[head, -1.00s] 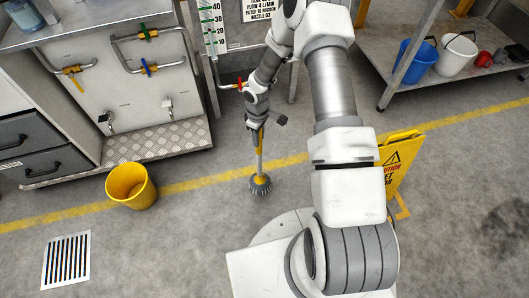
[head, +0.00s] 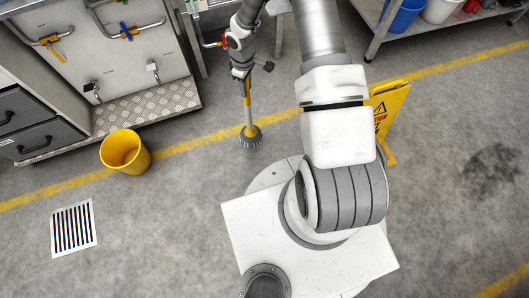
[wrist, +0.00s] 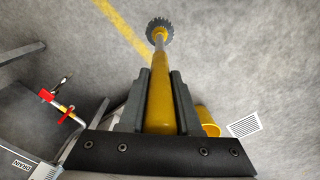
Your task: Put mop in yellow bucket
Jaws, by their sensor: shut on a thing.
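The mop has a yellow handle (wrist: 160,100), a pale shaft and a grey fringed head (head: 250,137). My gripper (head: 242,72) is shut on the yellow handle, and the mop hangs head down. In the wrist view the handle lies between the two fingers of my gripper (wrist: 160,85), with the mop head (wrist: 159,28) at the far end. The yellow bucket (head: 125,152) stands upright on the floor to the left of the mop head, apart from it. It looks empty. Part of the bucket (wrist: 208,122) shows behind the right finger in the wrist view.
A floor drain grate (head: 73,228) lies below the bucket. A metal bench with taps and a tread-plate shelf (head: 150,108) stands behind it. A yellow caution sign (head: 388,105) is right of my arm. A blue bucket (head: 404,14) is on a rack. Floor between mop and bucket is clear.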

